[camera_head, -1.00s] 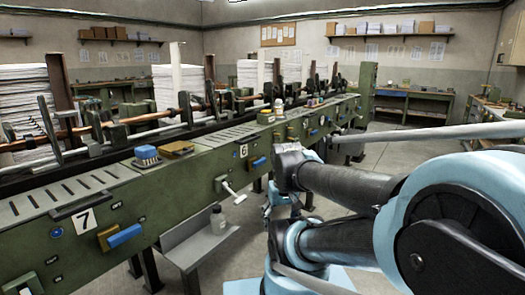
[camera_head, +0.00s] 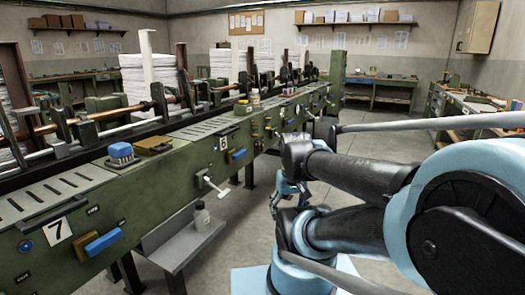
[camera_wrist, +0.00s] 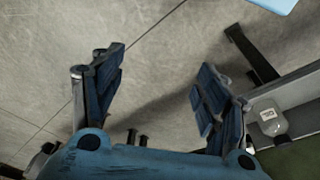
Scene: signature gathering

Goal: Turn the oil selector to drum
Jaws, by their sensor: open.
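A long green machine (camera_head: 150,192) runs along the left of the head view, with several knobs, levers and coloured handles on its front. A lever with a white handle (camera_head: 215,188) sticks out below the number 6 plate. A blue handle (camera_head: 104,243) is beside the number 7 plate. I cannot tell which control is the oil selector; the labels are too small to read. My gripper (camera_head: 290,196) hangs right of the machine, apart from it. In the wrist view my gripper (camera_wrist: 155,92) is open and empty over the floor, with its two blue-padded fingers spread.
A ledge (camera_head: 180,245) juts out low from the machine and bears a small bottle (camera_head: 201,215); the bottle also shows in the wrist view (camera_wrist: 268,122). Workbenches (camera_head: 380,92) stand at the back and right. The grey floor (camera_head: 375,150) between is clear.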

